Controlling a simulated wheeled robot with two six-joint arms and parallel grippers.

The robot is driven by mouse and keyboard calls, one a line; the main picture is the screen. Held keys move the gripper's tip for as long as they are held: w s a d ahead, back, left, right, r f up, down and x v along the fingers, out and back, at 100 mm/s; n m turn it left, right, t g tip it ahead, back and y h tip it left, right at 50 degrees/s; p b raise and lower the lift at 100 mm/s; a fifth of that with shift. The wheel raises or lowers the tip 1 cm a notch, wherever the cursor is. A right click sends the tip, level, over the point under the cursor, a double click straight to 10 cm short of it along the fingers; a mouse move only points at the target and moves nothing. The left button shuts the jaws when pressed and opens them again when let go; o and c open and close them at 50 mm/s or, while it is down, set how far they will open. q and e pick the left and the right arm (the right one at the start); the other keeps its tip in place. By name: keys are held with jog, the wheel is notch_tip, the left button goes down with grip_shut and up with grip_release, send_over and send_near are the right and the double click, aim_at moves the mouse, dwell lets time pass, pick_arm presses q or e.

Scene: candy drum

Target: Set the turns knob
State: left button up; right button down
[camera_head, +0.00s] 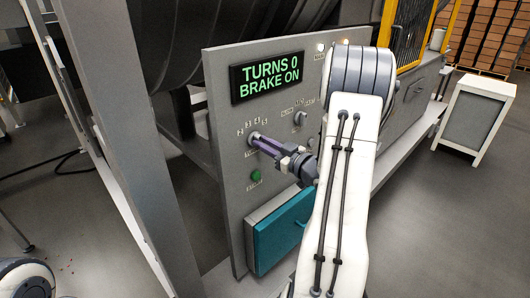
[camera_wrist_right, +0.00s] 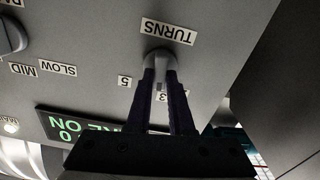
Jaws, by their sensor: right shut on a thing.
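The turns knob (camera_head: 252,136) is a small grey knob on the grey control panel (camera_head: 222,122), with numbers around it and a label below. My right gripper (camera_head: 257,139) reaches it from the front right, its two dark purple fingers shut on it. In the right wrist view the grey knob (camera_wrist_right: 158,57) shows between the fingertips (camera_wrist_right: 160,75), beside the upside-down TURNS label (camera_wrist_right: 168,31); the 5 and 3 marks show, and the fingers hide others. The display (camera_head: 268,77) reads "TURNS 0 BRAKE ON". My left gripper is out of view.
A second knob (camera_head: 299,118) sits to the right on the panel. A green button (camera_head: 255,176) and a teal box (camera_head: 281,232) are below the turns knob. My right arm covers the panel's right part. A grey post (camera_head: 148,130) stands at left.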

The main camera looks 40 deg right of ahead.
jog(key=shift+n+b, duration=0.55)
jog(key=shift+n, duration=0.05)
jog(key=c, duration=0.8)
grip_release()
jog(key=s+b, duration=0.2)
jog(key=s, duration=0.8)
jog(key=shift+s+d+b, duration=0.25)
jog(key=shift+d+b, duration=0.05)
jog(key=shift+d, duration=0.1)
